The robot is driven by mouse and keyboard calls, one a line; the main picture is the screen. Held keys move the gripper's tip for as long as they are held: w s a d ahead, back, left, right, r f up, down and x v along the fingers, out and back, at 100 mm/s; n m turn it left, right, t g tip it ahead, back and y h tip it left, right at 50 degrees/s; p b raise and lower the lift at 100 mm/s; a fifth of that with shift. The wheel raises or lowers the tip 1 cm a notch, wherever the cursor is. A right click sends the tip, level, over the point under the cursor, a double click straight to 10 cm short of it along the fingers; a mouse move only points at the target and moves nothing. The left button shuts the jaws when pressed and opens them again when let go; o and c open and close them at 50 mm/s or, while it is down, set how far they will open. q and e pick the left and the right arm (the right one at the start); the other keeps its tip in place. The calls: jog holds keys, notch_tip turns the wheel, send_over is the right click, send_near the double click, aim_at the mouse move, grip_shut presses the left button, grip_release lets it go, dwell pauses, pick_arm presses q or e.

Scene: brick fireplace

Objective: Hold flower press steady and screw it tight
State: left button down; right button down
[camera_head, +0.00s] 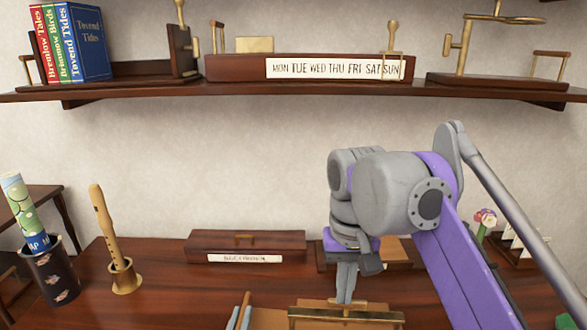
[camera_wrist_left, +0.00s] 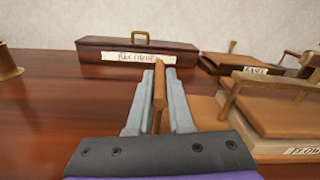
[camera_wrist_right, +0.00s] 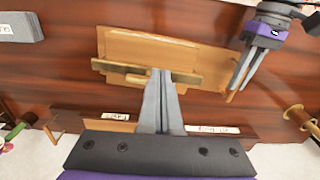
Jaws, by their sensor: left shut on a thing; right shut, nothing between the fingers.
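The flower press is a light wooden block (camera_wrist_right: 150,45) with a brass bar (camera_head: 312,314) across its top, at the bottom of the head view. In the left wrist view it stands at the right, with a partly cut-off label (camera_wrist_left: 300,150). My left gripper (camera_head: 240,318) is shut on an upright wooden handle (camera_wrist_left: 159,92) at the press's side. My right gripper (camera_head: 345,298) points down, shut and empty, with its fingertips at the middle of the brass bar. It also shows over the bar in the right wrist view (camera_wrist_right: 161,73). Whether the tips touch the bar is unclear.
A dark labelled box (camera_head: 246,246) lies behind the press. A recorder (camera_head: 105,230) stands in a brass holder at left, beside a dark pot (camera_head: 50,280). A wall shelf (camera_head: 300,93) with books and a weekday box hangs above. The tabletop between holder and press is clear.

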aim_at(362, 310)
jog(key=shift+s+d+f, duration=0.1)
jog(key=shift+d+f, duration=0.6)
jog(key=shift+f, duration=0.3)
jog(key=shift+d+f, duration=0.75)
jog(key=shift+f, duration=0.25)
jog(key=shift+s+d+f, duration=0.1)
jog(key=shift+d+f, duration=0.6)
jog(key=shift+f, duration=0.3)
jog(key=shift+w+a, duration=0.25)
jog(key=shift+w, duration=0.35)
jog(key=shift+s+a, duration=0.15)
jog(key=shift+a, duration=0.2)
jog(key=shift+a, duration=1.25)
jog(key=shift+a, duration=0.15)
